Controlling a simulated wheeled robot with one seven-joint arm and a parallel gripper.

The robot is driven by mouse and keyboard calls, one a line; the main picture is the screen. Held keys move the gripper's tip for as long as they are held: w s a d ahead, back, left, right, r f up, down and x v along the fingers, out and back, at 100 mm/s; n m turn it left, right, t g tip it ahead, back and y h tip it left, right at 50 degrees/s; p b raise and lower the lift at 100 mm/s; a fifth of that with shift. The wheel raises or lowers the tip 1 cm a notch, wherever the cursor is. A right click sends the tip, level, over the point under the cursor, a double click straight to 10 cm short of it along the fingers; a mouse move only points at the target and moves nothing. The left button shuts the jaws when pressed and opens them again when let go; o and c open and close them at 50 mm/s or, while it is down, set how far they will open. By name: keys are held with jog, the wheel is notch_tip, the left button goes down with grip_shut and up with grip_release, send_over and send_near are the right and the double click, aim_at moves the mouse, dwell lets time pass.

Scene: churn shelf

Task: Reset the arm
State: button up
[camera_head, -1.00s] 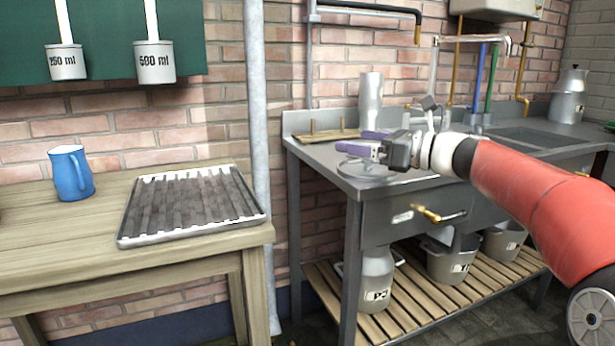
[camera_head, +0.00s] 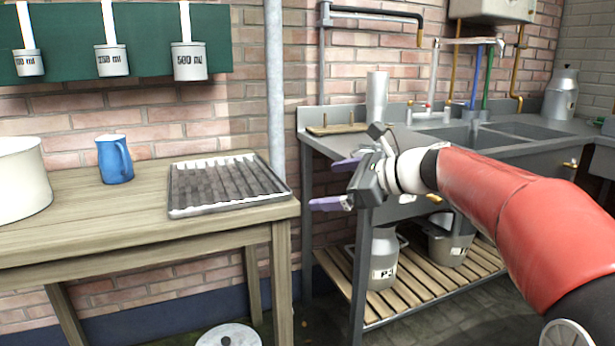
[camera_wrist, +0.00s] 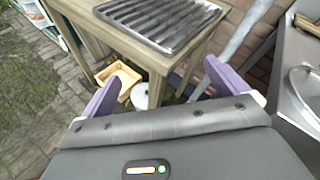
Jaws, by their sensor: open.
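My gripper (camera_head: 338,184) is open and empty, with its two purple fingers spread apart. In the head view it hangs in front of the left end of the metal sink counter, to the right of the wooden table. It also shows in the wrist view (camera_wrist: 158,88), with nothing between the fingers. My red arm reaches in from the right. The wrist view looks down past the fingers at the table's edge and the floor.
A ridged metal tray (camera_head: 228,187), a blue jug (camera_head: 115,160) and a white pot (camera_head: 22,180) stand on the wooden table (camera_head: 100,225). The sink counter (camera_head: 335,145) holds a metal cylinder (camera_head: 376,97). A wooden box (camera_wrist: 118,78) is on the floor. A vertical pipe (camera_head: 275,80) stands between table and counter.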

jog(key=s+a+f+n+g+h, duration=0.1)
jog(key=s+f+n+g+h, duration=0.1)
jog(key=s+f+n+h, duration=0.7)
jog(key=s+d+f+n+h, duration=0.1)
jog(key=s+d+f+n, duration=0.2)
jog(key=s, duration=0.4)
jog(key=s+d+f+n+h, duration=0.1)
jog(key=s+d+f+n, duration=0.3)
jog(key=s, duration=0.3)
jog(key=s+d+f+n, duration=0.4)
jog(key=s, duration=0.3)
jog(key=shift+h, duration=0.4)
